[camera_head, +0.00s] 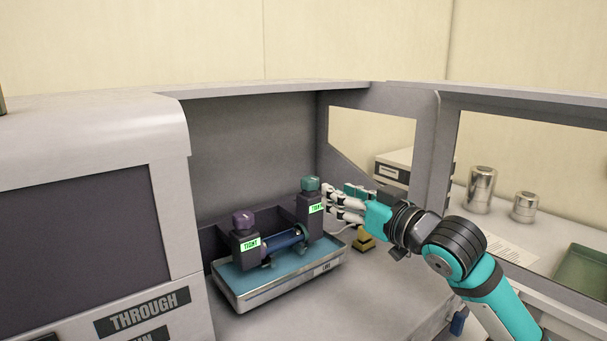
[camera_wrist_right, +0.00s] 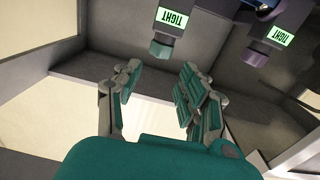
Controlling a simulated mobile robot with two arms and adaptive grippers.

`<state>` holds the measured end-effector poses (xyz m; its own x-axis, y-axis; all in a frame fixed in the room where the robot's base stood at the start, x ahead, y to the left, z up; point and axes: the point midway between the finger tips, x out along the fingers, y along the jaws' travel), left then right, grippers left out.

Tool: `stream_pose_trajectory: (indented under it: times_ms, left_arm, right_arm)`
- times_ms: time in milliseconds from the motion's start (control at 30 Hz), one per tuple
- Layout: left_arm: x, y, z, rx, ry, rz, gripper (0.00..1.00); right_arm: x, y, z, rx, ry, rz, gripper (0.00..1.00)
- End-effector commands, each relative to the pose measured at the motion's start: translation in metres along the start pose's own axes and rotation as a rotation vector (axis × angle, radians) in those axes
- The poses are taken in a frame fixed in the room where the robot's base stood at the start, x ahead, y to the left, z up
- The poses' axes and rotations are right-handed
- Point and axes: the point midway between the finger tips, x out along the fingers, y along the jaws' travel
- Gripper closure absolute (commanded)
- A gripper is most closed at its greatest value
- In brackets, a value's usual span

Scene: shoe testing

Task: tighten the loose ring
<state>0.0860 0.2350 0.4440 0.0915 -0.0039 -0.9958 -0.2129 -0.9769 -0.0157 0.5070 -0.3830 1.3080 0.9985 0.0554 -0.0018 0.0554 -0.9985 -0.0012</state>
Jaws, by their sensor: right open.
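Two dark posts stand on a device in the booth. The left post has a purple ring (camera_head: 243,220) on top and the right post has a teal ring (camera_head: 310,184). A lit green label reading TIGHT (camera_head: 250,244) is on the left post; the right post's label (camera_head: 316,208) also appears to read TIGHT. My right gripper (camera_head: 331,201) is open and empty, just right of the teal-ringed post. In the right wrist view, the teal ring (camera_wrist_right: 162,50) lies just beyond the spread fingers (camera_wrist_right: 160,69), and the purple ring (camera_wrist_right: 257,56) is off right. My left gripper is not in view.
The posts and a blue cylinder (camera_head: 284,240) between them sit on a blue-topped tray (camera_head: 283,282). A small yellow item (camera_head: 363,241) stands right of it. Metal canisters (camera_head: 480,190) and a green tray (camera_head: 584,272) are beyond the window at right. The booth's front floor is clear.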

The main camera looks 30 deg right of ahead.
Motion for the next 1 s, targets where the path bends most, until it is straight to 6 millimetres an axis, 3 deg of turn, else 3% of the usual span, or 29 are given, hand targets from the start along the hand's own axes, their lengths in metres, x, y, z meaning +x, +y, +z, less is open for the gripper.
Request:
stream_pose_trajectory:
  times_ms: [400, 600, 800, 1000]
  left_arm:
    - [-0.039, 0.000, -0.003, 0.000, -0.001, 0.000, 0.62]
    - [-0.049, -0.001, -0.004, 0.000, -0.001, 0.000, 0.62]
    - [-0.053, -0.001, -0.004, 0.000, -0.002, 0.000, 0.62]
    - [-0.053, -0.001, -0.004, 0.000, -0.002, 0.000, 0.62]
  right_arm:
    - [0.089, 0.000, -0.005, 0.003, 0.002, 0.001, 0.59]
    - [0.122, 0.000, -0.003, 0.002, 0.002, 0.001, 0.59]
    - [0.137, 0.000, -0.002, -0.001, 0.002, 0.000, 0.59]
    - [0.138, 0.000, 0.000, -0.002, 0.001, 0.000, 0.59]
